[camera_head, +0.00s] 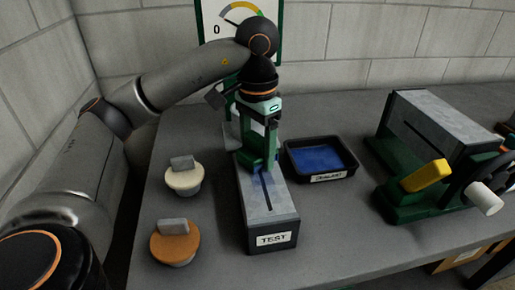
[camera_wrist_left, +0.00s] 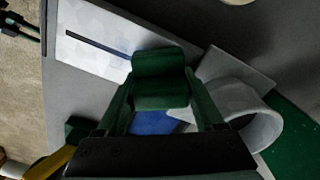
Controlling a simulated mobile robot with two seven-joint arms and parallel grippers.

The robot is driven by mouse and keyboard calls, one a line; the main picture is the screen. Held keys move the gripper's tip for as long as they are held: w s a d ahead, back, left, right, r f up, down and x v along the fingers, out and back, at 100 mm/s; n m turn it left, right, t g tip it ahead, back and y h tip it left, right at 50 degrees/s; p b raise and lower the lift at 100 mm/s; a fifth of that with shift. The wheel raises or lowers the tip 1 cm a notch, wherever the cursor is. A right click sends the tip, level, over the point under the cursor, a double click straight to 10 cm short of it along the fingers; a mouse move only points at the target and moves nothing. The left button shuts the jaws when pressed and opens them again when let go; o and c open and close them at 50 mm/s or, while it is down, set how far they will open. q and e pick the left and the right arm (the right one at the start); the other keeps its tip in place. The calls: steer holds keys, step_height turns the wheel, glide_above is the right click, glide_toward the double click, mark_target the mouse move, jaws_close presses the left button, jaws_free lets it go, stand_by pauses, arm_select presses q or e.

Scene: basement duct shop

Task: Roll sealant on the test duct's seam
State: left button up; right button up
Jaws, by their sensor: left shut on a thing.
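The test duct (camera_head: 270,217), a grey box with a TEST label and a dark slot along its top, lies on the bench; it also shows in the left wrist view (camera_wrist_left: 95,48). Blue colour shows on its top by the gripper. My left gripper (camera_head: 262,158) points down over the duct's far half; in the left wrist view the gripper (camera_wrist_left: 160,92) is shut on a roller, mostly hidden by the green fingers. I cannot tell exactly how the roller touches the seam. A black tray (camera_head: 345,174) holding blue sealant stands right of the duct. My right gripper is out of view.
Two round pieces with grey grips, one cream (camera_head: 184,182) and one orange (camera_head: 174,248), stand left of the duct. A green machine (camera_head: 400,204) with a yellow block and white handle stands right. A gauge board (camera_head: 238,18) stands behind. The front bench is clear.

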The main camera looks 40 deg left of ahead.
mark_target(272, 213)
arm_select(q)
steer(key=shift+s+d+r, duration=0.25)
steer(key=shift+s+d, duration=0.05)
steer(key=shift+d, duration=0.05)
steer(key=shift+s+d+f, duration=0.15)
steer(key=shift+s+d, duration=1.2)
steer(key=shift+d, duration=0.25)
steer(key=shift+s+d+f, duration=0.15)
steer(key=shift+s+d, duration=1.2)
steer(key=shift+d, duration=0.25)
steer(key=shift+s+d+r, duration=0.1)
steer(key=shift+s+d, duration=1.1)
steer(key=shift+d, duration=0.2)
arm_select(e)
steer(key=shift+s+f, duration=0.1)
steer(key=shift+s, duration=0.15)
arm_select(q)
step_height(272, 213, up, 6)
steer(key=p, duration=0.5)
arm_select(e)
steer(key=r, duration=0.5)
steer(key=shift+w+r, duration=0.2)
arm_select(q)
step_height(272, 213, up, 3)
steer(key=p, duration=0.3)
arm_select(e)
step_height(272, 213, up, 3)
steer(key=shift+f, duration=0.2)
